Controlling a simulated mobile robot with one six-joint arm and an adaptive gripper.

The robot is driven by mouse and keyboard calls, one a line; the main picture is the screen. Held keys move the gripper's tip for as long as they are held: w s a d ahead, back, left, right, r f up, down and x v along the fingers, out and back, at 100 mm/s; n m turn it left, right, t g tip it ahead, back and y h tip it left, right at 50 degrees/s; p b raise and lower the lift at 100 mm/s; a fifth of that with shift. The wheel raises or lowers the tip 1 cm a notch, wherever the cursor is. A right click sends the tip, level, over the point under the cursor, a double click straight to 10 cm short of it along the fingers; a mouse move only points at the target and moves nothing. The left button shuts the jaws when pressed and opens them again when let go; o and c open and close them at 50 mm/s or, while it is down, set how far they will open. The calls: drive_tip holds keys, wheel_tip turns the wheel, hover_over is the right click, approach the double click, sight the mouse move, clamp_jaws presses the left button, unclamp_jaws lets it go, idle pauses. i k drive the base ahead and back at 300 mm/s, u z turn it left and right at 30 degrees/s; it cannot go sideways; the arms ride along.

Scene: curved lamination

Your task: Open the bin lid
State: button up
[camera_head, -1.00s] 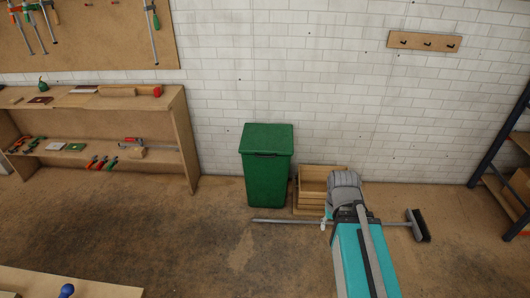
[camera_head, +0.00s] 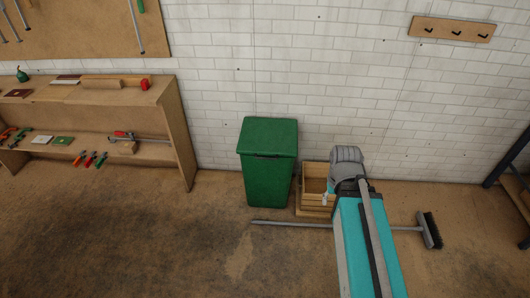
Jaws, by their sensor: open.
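The green bin (camera_head: 267,180) stands upright on the floor against the white brick wall. Its lid (camera_head: 269,137) is shut flat on top, with a dark recess at the front edge. My arm reaches in from the bottom right, to the right of the bin. Only a small pale part of my gripper (camera_head: 325,198) shows at the arm's left side, low in front of the wooden crate and apart from the bin. It is open, and most of it is hidden by my arm.
A wooden crate (camera_head: 312,190) stands just right of the bin, partly behind my arm. A broom (camera_head: 430,231) lies across the floor in front of both. A wooden shelf (camera_head: 184,135) with tools stands at left. Floor in front of the bin's left side is clear.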

sight(259, 137)
drive_tip(key=z, duration=0.05)
drive_tip(key=i, duration=0.9)
drive_tip(key=u, duration=1.15)
